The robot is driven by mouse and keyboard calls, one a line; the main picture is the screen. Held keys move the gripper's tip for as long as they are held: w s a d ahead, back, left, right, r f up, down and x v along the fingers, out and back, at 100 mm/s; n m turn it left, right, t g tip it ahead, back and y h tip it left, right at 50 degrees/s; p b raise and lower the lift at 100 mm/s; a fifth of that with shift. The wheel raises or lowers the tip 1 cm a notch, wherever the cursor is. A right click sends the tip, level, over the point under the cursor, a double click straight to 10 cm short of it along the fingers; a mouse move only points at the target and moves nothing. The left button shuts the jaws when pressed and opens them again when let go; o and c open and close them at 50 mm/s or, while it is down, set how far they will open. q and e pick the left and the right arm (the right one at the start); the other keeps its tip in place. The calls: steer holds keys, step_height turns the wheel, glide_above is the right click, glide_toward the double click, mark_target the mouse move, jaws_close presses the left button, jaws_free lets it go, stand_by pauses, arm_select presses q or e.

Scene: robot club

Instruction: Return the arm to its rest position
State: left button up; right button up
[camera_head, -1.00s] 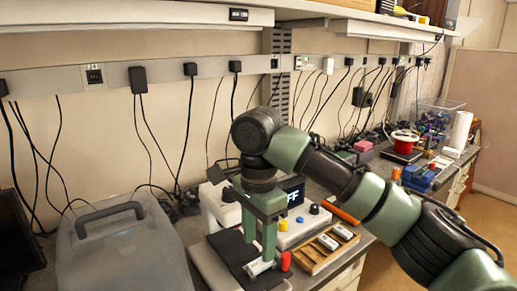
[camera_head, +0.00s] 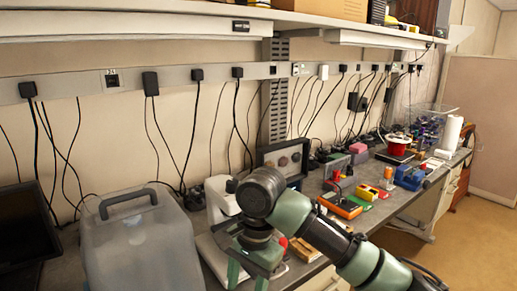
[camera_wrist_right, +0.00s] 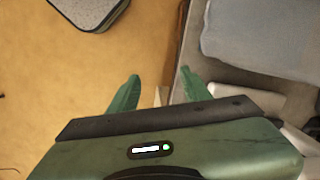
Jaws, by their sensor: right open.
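My right arm comes in from the lower right of the head view. Its green right gripper (camera_head: 248,272) points down at the bottom middle, in front of the white device (camera_head: 222,198) on the bench. The fingertips are cut off by the lower edge there. In the right wrist view both green fingers of the right gripper (camera_wrist_right: 158,92) are spread apart with nothing between them. They hang by the bench edge, with the tan floor (camera_wrist_right: 60,90) below. My left gripper is not in view.
A grey translucent case (camera_head: 140,245) stands on the bench at left. A meter box (camera_head: 283,158), an orange tool (camera_head: 340,206), a red spool (camera_head: 402,140) and blue parts (camera_head: 410,177) lie along the bench to the right. Free floor (camera_head: 470,240) shows at far right.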

steer(key=s+f+n+t+y, duration=0.1)
steer(key=s+f+n+y, duration=0.2)
steer(key=f, duration=0.5)
steer(key=s+f+n+y, duration=0.1)
steer(key=s+f+n, duration=0.1)
steer(key=s+f, duration=0.45)
steer(key=s+d+f+n+t+h, duration=0.1)
steer(key=s+d+f+n+h, duration=0.3)
steer(key=s+d, duration=0.6)
steer(key=s+d+f+t+h, duration=0.15)
steer(key=s+d+f, duration=0.35)
steer(key=d, duration=0.8)
step_height(320, 180, down, 27)
steer(key=s+g, duration=0.1)
steer(key=s, duration=0.1)
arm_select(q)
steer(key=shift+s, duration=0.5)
arm_select(e)
steer(key=s+d+f+g, duration=0.1)
steer(key=s+d+f, duration=0.2)
steer(key=s+f, duration=1.2)
steer(key=shift+s, duration=0.8)
